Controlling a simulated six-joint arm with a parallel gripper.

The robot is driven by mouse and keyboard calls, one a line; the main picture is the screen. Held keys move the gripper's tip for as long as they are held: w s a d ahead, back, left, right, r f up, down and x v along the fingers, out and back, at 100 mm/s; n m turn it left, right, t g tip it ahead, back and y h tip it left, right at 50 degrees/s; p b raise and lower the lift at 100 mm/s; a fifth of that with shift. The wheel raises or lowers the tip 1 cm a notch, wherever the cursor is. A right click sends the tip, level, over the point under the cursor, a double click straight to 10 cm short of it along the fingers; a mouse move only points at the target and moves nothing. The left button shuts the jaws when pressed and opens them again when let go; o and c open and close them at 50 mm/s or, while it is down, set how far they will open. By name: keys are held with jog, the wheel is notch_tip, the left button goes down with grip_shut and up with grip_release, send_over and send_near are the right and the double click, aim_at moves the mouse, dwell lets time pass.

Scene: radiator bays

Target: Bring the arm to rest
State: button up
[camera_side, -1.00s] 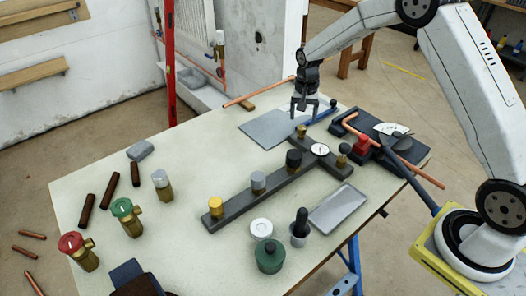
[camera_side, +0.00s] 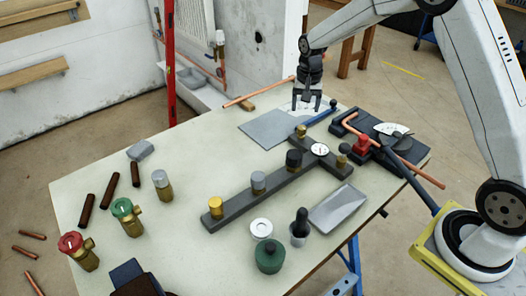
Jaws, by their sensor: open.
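My gripper (camera_side: 307,104) is open and empty. It points down above the back part of the table (camera_side: 120,185), near the right edge of a flat grey sheet (camera_side: 267,130) and the end of a blue-handled tool (camera_side: 322,116). I cannot tell exactly how high its fingertips are above the table.
A dark T-shaped rack (camera_side: 275,190) with several capped fittings stands mid-table. A bending tool with copper pipe (camera_side: 360,133) lies at the right. Green (camera_side: 127,215) and red (camera_side: 77,250) valves stand front left. A red upright (camera_side: 170,60) and wall panel (camera_side: 262,50) stand behind.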

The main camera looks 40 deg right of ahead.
jog(key=s+a+n+t, duration=0.1)
jog(key=s+a+n, duration=0.3)
jog(key=s, duration=0.7)
jog(key=s+a+r+n+t, duration=0.1)
jog(key=s+a+n, duration=0.3)
jog(key=s, duration=0.7)
jog(key=shift+s+a+r+n, duration=0.15)
jog(key=shift+a+n, duration=0.15)
jog(key=shift+a, duration=0.05)
